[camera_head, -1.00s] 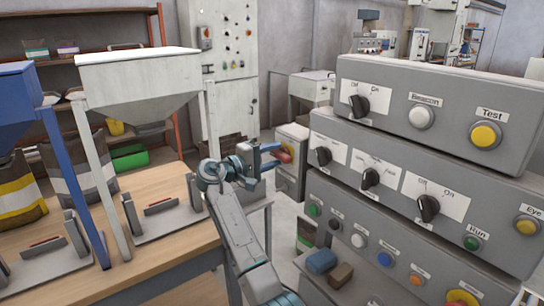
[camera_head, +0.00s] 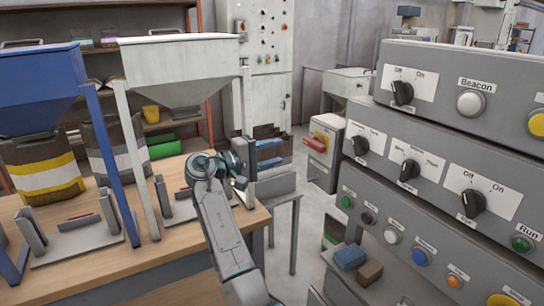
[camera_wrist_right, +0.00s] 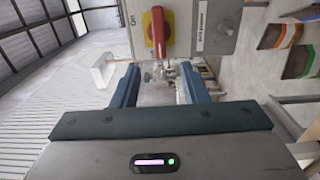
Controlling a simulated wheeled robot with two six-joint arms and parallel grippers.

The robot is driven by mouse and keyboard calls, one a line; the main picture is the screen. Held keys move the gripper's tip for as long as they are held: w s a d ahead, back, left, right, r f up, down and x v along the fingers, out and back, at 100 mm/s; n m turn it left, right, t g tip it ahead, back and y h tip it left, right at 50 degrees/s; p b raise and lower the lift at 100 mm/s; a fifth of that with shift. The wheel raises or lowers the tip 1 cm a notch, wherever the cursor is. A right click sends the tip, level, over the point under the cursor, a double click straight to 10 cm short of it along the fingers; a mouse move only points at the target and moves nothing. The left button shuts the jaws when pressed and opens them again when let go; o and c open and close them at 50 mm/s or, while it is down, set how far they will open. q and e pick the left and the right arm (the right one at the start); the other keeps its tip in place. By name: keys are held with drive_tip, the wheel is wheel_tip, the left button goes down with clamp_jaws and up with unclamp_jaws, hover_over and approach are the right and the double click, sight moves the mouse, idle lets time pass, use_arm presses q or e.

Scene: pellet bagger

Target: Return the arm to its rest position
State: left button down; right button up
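My right arm (camera_head: 222,235) reaches forward from the bottom of the head view, bent at the wrist. My right gripper (camera_head: 274,153) is open, its two blue fingers apart with nothing between them. In the right wrist view the gripper (camera_wrist_right: 160,80) also shows empty. A red switch handle (camera_head: 314,144) on a grey box stands to the right of the fingertips, with a visible gap. The red handle on its yellow plate also shows beyond the fingers in the wrist view (camera_wrist_right: 158,27). My left gripper is not in view.
A wooden bench (camera_head: 105,275) with a white hopper (camera_head: 180,62) and a blue hopper (camera_head: 40,95) stands at left, close to my arm. A stepped grey control panel (camera_head: 450,150) fills the right. Open floor (camera_head: 307,235) lies between them.

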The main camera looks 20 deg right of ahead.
idle(0.4)
wheel_tip(320, 180, down, 42)
drive_tip(key=s+n+t+y, duration=0.2)
drive_tip(key=n+t+y, duration=0.3)
drive_tip(key=n+y, duration=0.25)
drive_tip(key=s+f+m+g+y, duration=0.1)
drive_tip(key=s+f+y, duration=0.1)
drive_tip(key=s+f, duration=0.7)
drive_tip(key=s+f+m+g+y, duration=0.1)
drive_tip(key=s+f+y, duration=0.35)
drive_tip(key=f, duration=0.75)
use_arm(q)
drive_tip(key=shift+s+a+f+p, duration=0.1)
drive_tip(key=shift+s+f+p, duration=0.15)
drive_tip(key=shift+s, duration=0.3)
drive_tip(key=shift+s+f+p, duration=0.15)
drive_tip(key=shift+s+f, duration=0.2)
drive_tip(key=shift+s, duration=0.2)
use_arm(e)
drive_tip(key=s+f+m+g+y, duration=0.1)
drive_tip(key=s+f, duration=0.5)
drive_tip(key=s, duration=0.7)
drive_tip(key=s+f+m+g+y, duration=0.1)
drive_tip(key=s+f+m, duration=0.2)
drive_tip(key=s, duration=1)
drive_tip(key=s+f+m+y, duration=0.1)
drive_tip(key=s+f+m, duration=0.1)
drive_tip(key=s+f, duration=0.7)
drive_tip(key=s, duration=0.3)
drive_tip(key=shift+s+g, duration=0.4)
